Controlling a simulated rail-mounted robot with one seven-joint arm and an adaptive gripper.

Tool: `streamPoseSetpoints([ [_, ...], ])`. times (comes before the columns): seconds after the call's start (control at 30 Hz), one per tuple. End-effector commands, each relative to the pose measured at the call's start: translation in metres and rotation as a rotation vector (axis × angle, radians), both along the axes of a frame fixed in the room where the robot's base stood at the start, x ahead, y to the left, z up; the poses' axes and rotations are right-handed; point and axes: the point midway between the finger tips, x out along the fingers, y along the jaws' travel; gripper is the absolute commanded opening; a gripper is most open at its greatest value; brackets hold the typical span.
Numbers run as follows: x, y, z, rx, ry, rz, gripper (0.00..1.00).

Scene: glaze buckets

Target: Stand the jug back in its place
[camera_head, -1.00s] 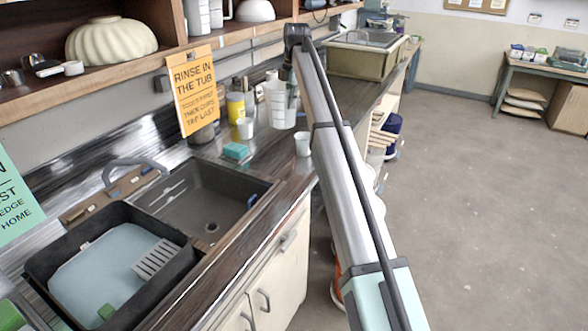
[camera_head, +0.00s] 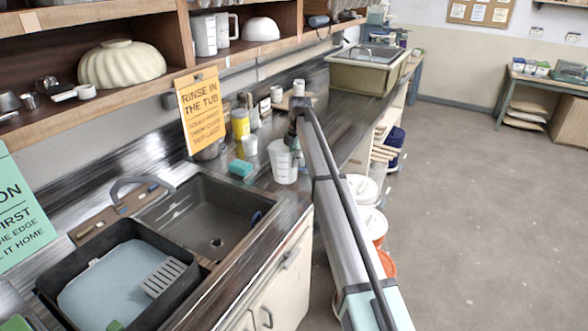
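The jug (camera_head: 284,166) is a white measuring jug, upright near the front edge of the counter (camera_head: 262,192), to the right of the sink. The dark end of my gripper (camera_head: 292,141) is at the jug's upper right side. The fingertips are mostly hidden, but the jug has moved along with the gripper, so it appears shut on the jug. I cannot tell whether the jug's base touches the counter. Similar white jugs (camera_head: 204,36) stand on the upper shelf (camera_head: 262,46).
A teal sponge (camera_head: 240,169), a white cup (camera_head: 249,146) and a yellow bottle (camera_head: 240,123) stand left of the jug. The sink (camera_head: 205,213) and a black tray (camera_head: 186,287) lie nearer. A hanging orange sign (camera_head: 200,112) and white buckets (camera_head: 362,189) flank the counter.

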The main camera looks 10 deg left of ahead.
Motion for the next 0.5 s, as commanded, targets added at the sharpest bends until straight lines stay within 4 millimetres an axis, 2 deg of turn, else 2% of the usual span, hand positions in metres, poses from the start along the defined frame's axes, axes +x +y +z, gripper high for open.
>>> streamPoseSetpoints([
  [0.17, 0.000, 0.000, -0.009, 0.001, -0.001, 0.000, 0.00],
  [0.4, 0.000, 0.000, -0.039, -0.001, 0.001, 0.000, 0.00],
  [0.5, 0.000, 0.000, -0.045, 0.000, 0.000, 0.000, 0.00],
])
